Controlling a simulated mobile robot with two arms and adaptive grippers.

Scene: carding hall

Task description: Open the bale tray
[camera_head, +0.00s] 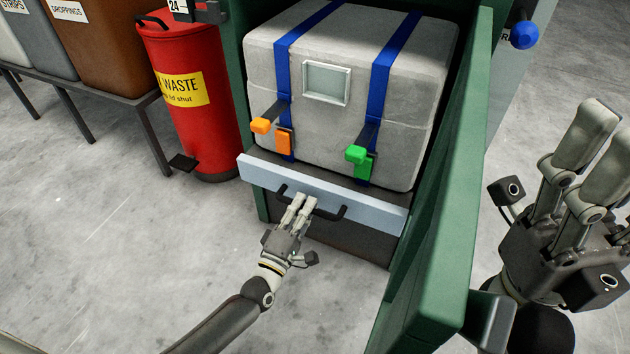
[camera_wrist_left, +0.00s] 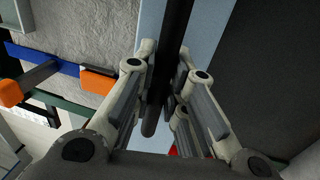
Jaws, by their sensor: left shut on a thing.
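The bale tray has a pale blue-grey front panel (camera_head: 375,205) with a dark bar handle (camera_head: 335,214), low in the green cabinet and below the bale. My left gripper (camera_head: 300,204) is at the middle of this panel, with its fingers shut on the handle. In the left wrist view the dark bar (camera_wrist_left: 177,45) runs between the fingers, next to the pale panel (camera_wrist_left: 205,25). The fingers hide part of the handle. I cannot tell whether the tray is drawn out. My right gripper (camera_head: 598,155) is raised at the right, empty, its fingers apart.
A grey bale (camera_head: 345,115) with blue straps, an orange latch (camera_head: 282,142) and a green latch (camera_head: 356,154) sits above the tray. A green cabinet door (camera_head: 445,210) stands at right. A red waste bin (camera_head: 195,125) is at left. The front floor is clear.

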